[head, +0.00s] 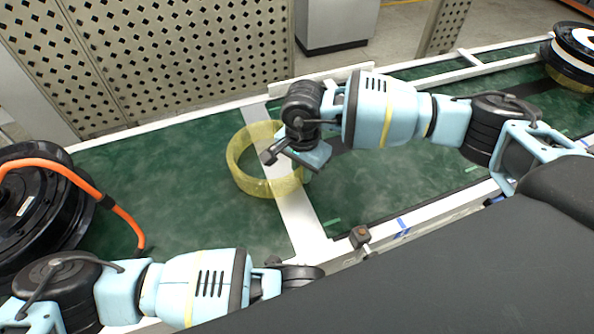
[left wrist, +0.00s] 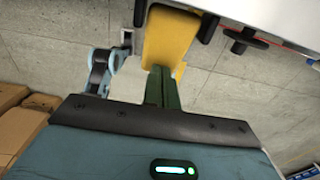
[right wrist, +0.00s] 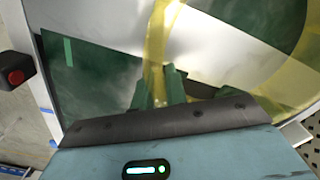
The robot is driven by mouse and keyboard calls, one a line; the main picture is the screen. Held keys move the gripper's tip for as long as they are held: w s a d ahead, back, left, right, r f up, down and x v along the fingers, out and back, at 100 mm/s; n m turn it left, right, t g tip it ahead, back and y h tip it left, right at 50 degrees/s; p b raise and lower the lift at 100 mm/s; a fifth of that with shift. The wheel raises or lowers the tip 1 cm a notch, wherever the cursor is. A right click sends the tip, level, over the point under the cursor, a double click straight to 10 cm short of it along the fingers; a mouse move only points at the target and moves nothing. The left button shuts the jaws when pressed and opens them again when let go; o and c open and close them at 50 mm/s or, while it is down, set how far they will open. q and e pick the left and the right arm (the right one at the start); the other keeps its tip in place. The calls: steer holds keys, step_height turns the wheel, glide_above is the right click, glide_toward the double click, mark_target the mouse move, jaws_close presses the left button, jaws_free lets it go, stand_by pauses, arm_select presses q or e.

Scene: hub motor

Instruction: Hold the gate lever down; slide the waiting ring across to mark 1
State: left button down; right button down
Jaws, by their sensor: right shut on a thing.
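The waiting ring (head: 240,172), translucent yellow, lies across a white strip on the green belt in the head view. My right gripper (head: 285,153) is shut on the right part of its wall. The right wrist view shows the ring wall (right wrist: 157,45) between my right fingertips (right wrist: 162,85). The yellow lever (left wrist: 168,38) shows in the left wrist view. My left gripper (left wrist: 160,88) has its fingers together, their tips against or just under the lever; contact is unclear. In the head view those fingertips and the lever are hidden. I cannot tell which mark is mark 1.
A black hub motor (head: 40,205) with an orange cable (head: 90,185) stands at left; another motor (head: 572,45) sits far right. A small post with a button (head: 360,236) stands at the near rail. Green tape (head: 333,222) and blue tape (head: 403,225) mark the belt edge and rail.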

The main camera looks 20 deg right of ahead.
steer(key=shift+d, duration=0.35)
steer(key=shift+d, duration=1.3)
steer(key=shift+d, duration=0.1)
steer(key=shift+d, duration=1.4)
steer(key=shift+d, duration=0.15)
steer(key=shift+d, duration=1.4)
steer(key=shift+d, duration=0.1)
steer(key=shift+d, duration=1.4)
steer(key=shift+d, duration=0.15)
